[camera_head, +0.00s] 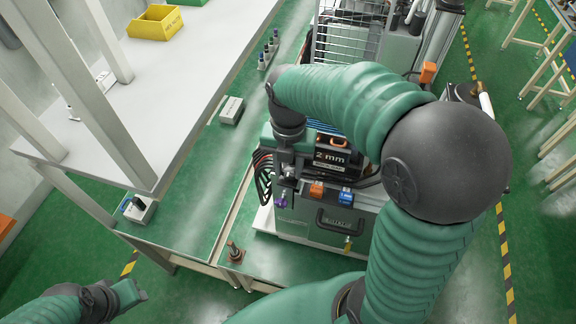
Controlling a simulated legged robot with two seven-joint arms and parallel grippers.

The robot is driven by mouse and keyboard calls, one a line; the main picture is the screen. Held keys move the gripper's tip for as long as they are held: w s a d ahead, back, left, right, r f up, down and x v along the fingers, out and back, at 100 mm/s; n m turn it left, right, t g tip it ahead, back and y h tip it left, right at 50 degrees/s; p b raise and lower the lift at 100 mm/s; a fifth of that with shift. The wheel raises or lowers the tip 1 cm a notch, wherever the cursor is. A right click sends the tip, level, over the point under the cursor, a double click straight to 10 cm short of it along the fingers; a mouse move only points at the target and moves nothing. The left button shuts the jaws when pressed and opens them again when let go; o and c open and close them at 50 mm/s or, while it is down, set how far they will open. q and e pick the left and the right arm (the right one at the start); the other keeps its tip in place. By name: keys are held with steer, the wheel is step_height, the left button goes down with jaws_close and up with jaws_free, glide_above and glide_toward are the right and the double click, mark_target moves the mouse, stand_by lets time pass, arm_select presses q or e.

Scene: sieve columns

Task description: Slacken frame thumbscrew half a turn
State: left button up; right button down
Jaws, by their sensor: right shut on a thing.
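My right gripper (287,172) points down at the left front corner of the sieve machine (320,233). It is shut on a small part there, which I take to be the frame thumbscrew; the fingers hide most of it. A purple knob (281,201) shows just below the fingertips. A black sieve unit marked "2 mm" (338,158) sits right of the gripper, partly behind my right arm. My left gripper (132,293) is low at the left, away from the machine, and its jaws are too small to read.
A grey shelved bench (190,75) with a yellow bin (155,22) stands left. A small knob (235,252) stands on the green bench.

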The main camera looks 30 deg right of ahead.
steer(key=shift+w+d+r, duration=0.1)
steer(key=shift+w+r, duration=0.05)
steer(key=shift+w, duration=0.05)
stand_by(0.4)
steer(key=c, duration=1.3)
jaws_free()
steer(key=shift+o, duration=1.4)
steer(key=shift+w+d+f, duration=0.1)
steer(key=shift+w+f, duration=0.05)
steer(key=shift+f, duration=0.05)
steer(key=shift+r, duration=0.1)
